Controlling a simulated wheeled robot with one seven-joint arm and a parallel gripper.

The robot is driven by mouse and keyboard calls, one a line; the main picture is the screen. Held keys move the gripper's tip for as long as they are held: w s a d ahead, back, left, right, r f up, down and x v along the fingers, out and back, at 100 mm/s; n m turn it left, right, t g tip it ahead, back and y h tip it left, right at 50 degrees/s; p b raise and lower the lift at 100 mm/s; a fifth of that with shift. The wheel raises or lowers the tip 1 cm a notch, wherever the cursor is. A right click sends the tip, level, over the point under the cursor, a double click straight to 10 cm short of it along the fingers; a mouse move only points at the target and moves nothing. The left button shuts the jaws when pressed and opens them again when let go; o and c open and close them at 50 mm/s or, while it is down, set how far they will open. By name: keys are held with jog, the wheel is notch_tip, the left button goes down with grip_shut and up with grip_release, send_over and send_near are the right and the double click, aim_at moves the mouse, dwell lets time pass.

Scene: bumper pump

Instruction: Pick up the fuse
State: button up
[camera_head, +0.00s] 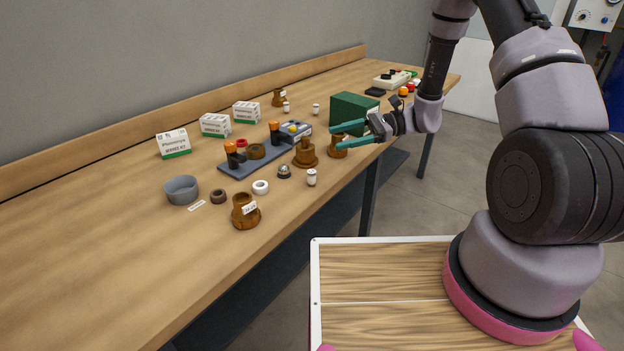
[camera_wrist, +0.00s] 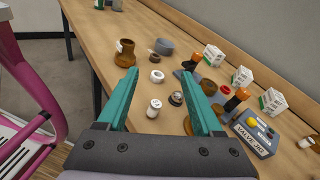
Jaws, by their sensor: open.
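Several small white cylinders with dark ends look like fuses. One fuse (camera_head: 311,178) stands upright near the front edge of the workbench, and it also shows in the wrist view (camera_wrist: 154,108), between and below my fingers. Two more stand farther back, one upright fuse (camera_head: 286,107) and another (camera_head: 316,110). My gripper (camera_head: 338,137) has teal fingers, is open and empty, and hovers above the bench to the right of and behind the front fuse. In the wrist view my gripper (camera_wrist: 161,74) points over the bench with its fingers spread.
Brown fittings (camera_head: 305,153) stand near the front fuse, with a domed nut (camera_head: 284,171) and a white ring (camera_head: 261,187) to its left. A green box (camera_head: 354,113) stands by my gripper. A blue-grey plate (camera_head: 236,168) holds orange-topped posts.

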aim_at(322, 184)
notch_tip(322, 184, down, 12)
jog(key=w+f+m+t+y, duration=0.1)
jog(key=m+t+y, duration=0.1)
jog(key=m+t, duration=0.25)
jog(key=shift+m+g, duration=0.25)
jog(key=shift+m, duration=0.2)
jog(key=a, duration=0.5)
jog(key=shift+w+r, duration=0.1)
jog(key=shift+w, duration=0.15)
jog(key=shift+s+a+r, duration=0.1)
jog(key=shift+a+r, duration=0.1)
jog(key=shift+a, duration=1.35)
jog(key=shift+s+a+r, duration=0.1)
jog(key=shift+a+r, duration=0.1)
jog(key=shift+a, duration=1.35)
jog(key=shift+c, duration=0.3)
grip_shut()
